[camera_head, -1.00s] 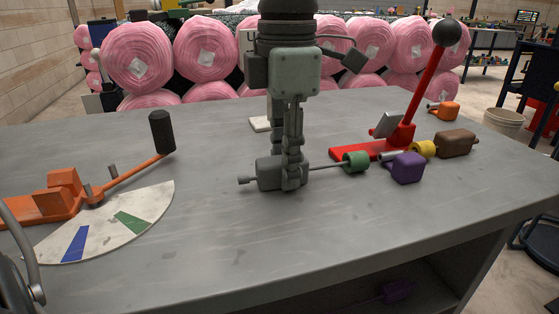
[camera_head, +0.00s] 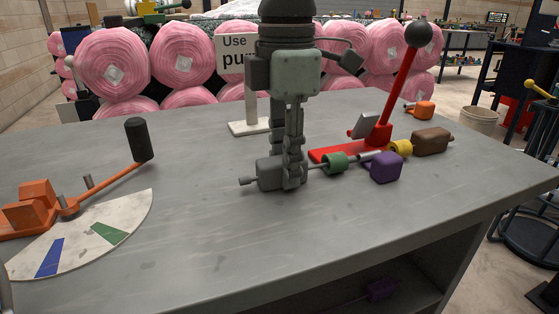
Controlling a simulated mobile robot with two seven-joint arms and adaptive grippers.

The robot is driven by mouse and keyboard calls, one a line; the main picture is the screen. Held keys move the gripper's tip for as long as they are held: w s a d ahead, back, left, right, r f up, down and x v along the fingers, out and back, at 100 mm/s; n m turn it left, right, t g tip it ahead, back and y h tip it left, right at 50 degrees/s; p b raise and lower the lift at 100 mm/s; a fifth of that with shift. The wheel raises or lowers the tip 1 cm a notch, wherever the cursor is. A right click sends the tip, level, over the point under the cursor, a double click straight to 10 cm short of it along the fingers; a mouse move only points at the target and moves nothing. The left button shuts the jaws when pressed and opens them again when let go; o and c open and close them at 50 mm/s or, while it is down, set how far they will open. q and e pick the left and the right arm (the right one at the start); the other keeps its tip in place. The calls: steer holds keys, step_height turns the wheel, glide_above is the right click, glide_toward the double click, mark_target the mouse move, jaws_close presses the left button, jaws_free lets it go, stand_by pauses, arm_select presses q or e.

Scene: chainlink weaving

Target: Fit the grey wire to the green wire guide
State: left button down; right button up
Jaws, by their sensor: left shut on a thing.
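My left gripper (camera_head: 292,183) comes down from above at the middle of the view. It is shut on the grey wire's block (camera_head: 268,173), held low over the table. A thin grey rod reaches right from the gripper to the green wire guide (camera_head: 335,164), a small green cylinder. The rod's end meets the guide's left side; I cannot tell how far it goes in. The gripper's fingers hide part of the grey block. My right gripper is not in view.
Right of the guide are a purple block (camera_head: 386,167), a yellow cylinder (camera_head: 401,148), a brown block (camera_head: 431,142) and a red lever (camera_head: 398,85). An orange lever (camera_head: 110,183) and a dial plate (camera_head: 80,239) are at left. The table front (camera_head: 270,245) is clear.

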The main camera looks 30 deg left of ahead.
arm_select(q)
steer(key=shift+w+d, duration=0.45)
steer(key=shift+w, duration=0.05)
steer(key=c, duration=1.1)
jaws_free()
steer(key=shift+c, duration=0.2)
steer(key=shift+r, duration=0.1)
step_height(320, 180, up, 12)
